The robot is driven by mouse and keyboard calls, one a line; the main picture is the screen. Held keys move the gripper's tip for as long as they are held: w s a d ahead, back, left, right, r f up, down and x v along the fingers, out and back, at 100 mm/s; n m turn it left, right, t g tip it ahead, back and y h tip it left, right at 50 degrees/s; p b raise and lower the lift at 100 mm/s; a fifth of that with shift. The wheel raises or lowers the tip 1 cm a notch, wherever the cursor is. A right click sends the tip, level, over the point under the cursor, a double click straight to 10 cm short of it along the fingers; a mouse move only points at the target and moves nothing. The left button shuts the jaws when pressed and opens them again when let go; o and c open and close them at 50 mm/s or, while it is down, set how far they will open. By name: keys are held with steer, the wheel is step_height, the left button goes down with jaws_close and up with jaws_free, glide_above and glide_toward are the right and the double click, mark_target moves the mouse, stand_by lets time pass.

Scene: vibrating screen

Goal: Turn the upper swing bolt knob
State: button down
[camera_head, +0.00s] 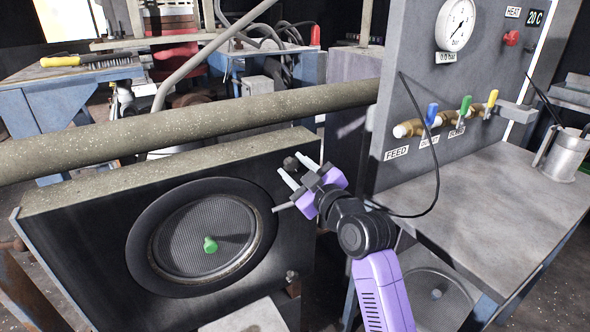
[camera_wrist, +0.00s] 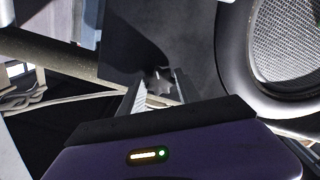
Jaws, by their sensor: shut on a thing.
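The upper swing bolt knob (camera_head: 290,163) is a small dark lobed knob at the upper right corner of the black screen housing (camera_head: 95,235). My gripper (camera_head: 289,165) reaches it from the right, with its two pale fingers pointing up and left. In the wrist view the star-shaped knob (camera_wrist: 160,80) sits between the fingertips (camera_wrist: 159,92), and my gripper is shut on it. The fingers hide part of the knob. A lower knob (camera_head: 292,284) sits at the housing's lower right edge.
A thick pipe (camera_head: 190,127) crosses just above the housing. A grey panel (camera_head: 400,180) with valves and a bench (camera_head: 480,210) stand close on the right, with a hanging black cable.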

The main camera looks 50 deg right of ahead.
steer(key=shift+f, duration=0.15)
steer(key=c, duration=0.9)
jaws_free()
steer(key=v, duration=0.7)
steer(key=shift+s+a, duration=0.15)
steer(key=shift+s, duration=0.25)
